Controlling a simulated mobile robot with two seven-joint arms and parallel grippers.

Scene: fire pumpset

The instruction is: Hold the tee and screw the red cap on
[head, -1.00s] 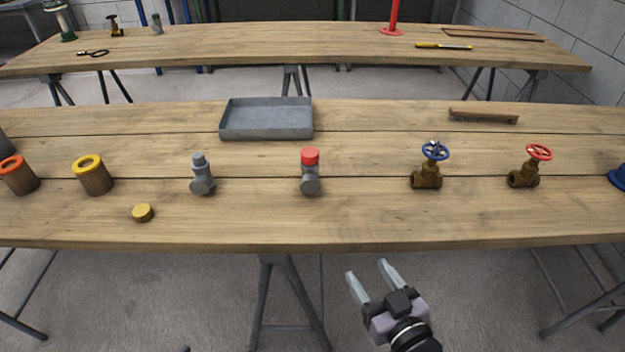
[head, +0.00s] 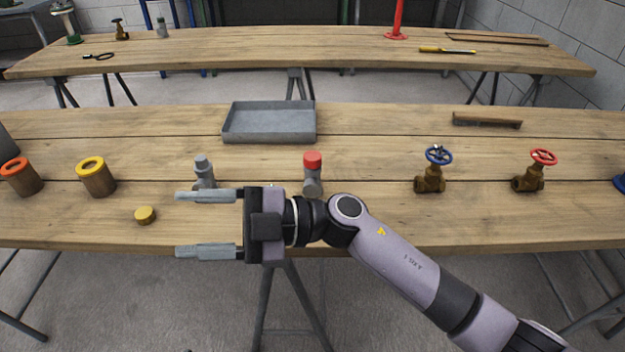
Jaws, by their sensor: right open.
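A grey tee with a red cap (head: 312,160) on its top stands upright near the middle of the front bench. The tee body (head: 312,182) shows just below the cap, its foot partly behind my right arm. A second grey tee (head: 203,169) with a grey top stands to the left, its lower part hidden by my gripper. My right gripper (head: 178,224) is open and empty, fingers pointing left, in front of the bench's near edge. It appears apart from both tees. My left gripper is not in view.
A brass-coloured cap (head: 145,215) lies left of my right gripper. Yellow-topped (head: 97,178) and orange-topped (head: 21,177) cylinders stand at the left. A blue-wheel valve (head: 430,172) and a red-wheel valve (head: 533,172) stand right. A grey tray (head: 269,136) lies behind.

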